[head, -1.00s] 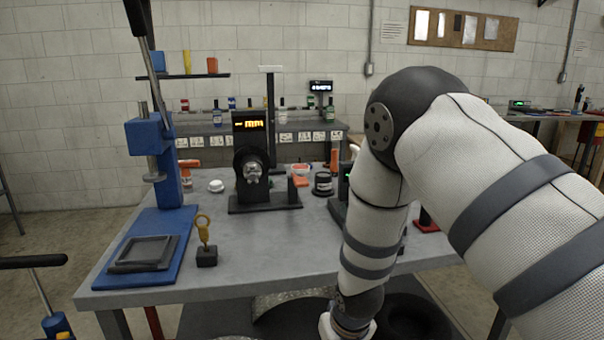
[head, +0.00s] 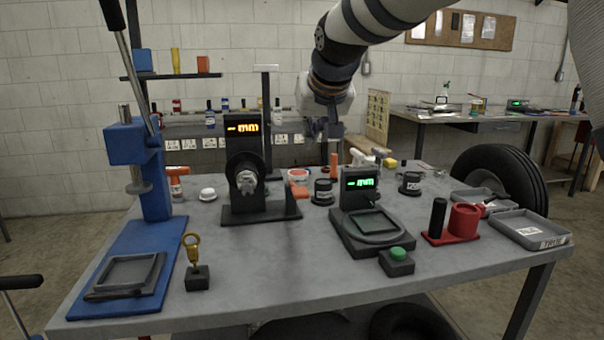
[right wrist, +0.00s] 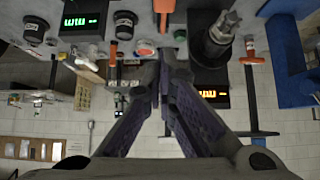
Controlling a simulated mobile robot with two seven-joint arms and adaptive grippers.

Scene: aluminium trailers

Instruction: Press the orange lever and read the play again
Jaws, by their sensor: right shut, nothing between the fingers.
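The orange lever (head: 298,189) is a short orange paddle on a dark stem, at the right side of the black gauge stand (head: 262,212). The gauge's display (head: 242,128) glows orange and shows a dash and "mm". In the right wrist view the lever (right wrist: 163,7) is at the top, left of the gauge's spindle (right wrist: 222,28). My right gripper (head: 324,130) is shut and empty, raised above and behind the lever, apart from it. Its fingers meet in the right wrist view (right wrist: 165,68). My left gripper is not in view.
A blue press (head: 155,190) stands left, a ring-topped gauge (head: 193,262) before it. Right are a green-lit scale (head: 372,228), a green button (head: 397,254), a red holder (head: 463,222) and grey trays (head: 532,230). An orange cylinder (head: 333,166) stands behind the lever. The front middle is clear.

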